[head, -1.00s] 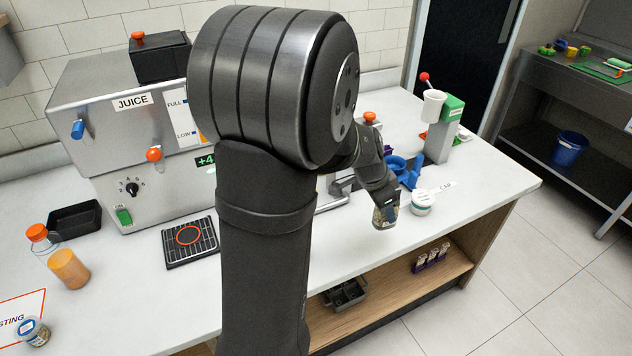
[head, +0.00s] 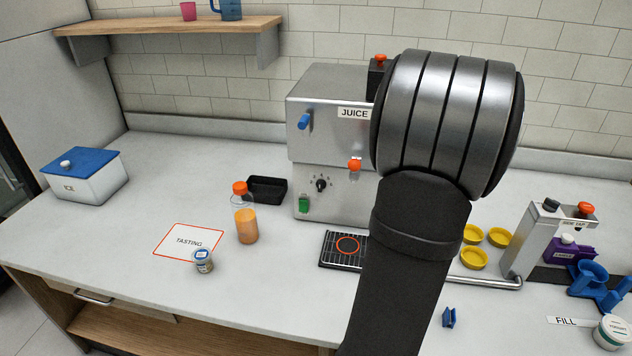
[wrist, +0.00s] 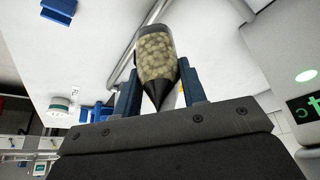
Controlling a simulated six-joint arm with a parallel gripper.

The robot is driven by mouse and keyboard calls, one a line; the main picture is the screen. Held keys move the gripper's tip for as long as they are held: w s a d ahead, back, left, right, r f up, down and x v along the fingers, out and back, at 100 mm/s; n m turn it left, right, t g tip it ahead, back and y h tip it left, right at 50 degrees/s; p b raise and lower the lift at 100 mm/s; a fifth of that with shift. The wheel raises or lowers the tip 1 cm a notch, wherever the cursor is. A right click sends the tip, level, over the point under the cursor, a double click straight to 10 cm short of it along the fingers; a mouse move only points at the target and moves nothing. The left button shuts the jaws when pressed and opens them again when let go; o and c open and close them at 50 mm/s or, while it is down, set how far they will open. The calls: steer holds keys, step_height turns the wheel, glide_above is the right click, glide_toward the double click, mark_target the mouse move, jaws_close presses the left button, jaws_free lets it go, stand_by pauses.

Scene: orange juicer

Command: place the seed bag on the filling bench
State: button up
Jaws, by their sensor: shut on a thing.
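The seed bag (wrist: 157,60) shows in the wrist view as a clear, rounded packet of pale seeds with a dark pointed end toward me. My gripper (wrist: 160,88) is shut on it, one blue finger on each side. In the head view my dark arm hides the gripper and the bag. A white label reading FILL (head: 565,321) lies on the white counter at the lower right of the head view. I cannot tell which surface is the filling bench.
The juice machine (head: 330,150) stands behind my arm. Yellow rings (head: 474,258), a small blue piece (head: 449,317), a steel tap unit (head: 530,242) and a lidded tub (head: 611,333) are to the right. A bottle (head: 245,220) and small jar (head: 203,261) stand left.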

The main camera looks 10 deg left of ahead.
steer(key=w+a+f+n+t+y, duration=0.1)
steer(key=a+n, duration=0.2)
steer(key=a, duration=0.6)
steer(key=w+a+n+y, duration=0.1)
steer(key=w+a+n, duration=0.15)
steer(key=a, duration=0.65)
steer(key=a+r+n, duration=0.1)
steer(key=a+r, duration=0.4)
steer(key=a, duration=0.6)
steer(key=a+r, duration=0.5)
steer(key=a, duration=0.6)
steer(key=a+r+n, duration=0.1)
steer(key=a+r, duration=0.4)
steer(key=a, duration=0.6)
steer(key=s+a+f+n+y, duration=0.1)
steer(key=s+a+n+y, duration=0.2)
steer(key=a, duration=0.7)
steer(key=shift+s+a+f+n+g+y, duration=0.35)
steer(key=shift+a+f+n, duration=0.8)
steer(key=shift+a+f, duration=2.6)
steer(key=shift+s+a+f+n+g+y, duration=0.1)
steer(key=shift+s+a+f+n, duration=0.75)
steer(key=shift+a+f, duration=2.9)
steer(key=shift+s+a+f+n+g+y, duration=0.15)
steer(key=shift+a+f+n, duration=1.3)
steer(key=shift+a+f, duration=2.3)
steer(key=shift+a+r, duration=0.65)
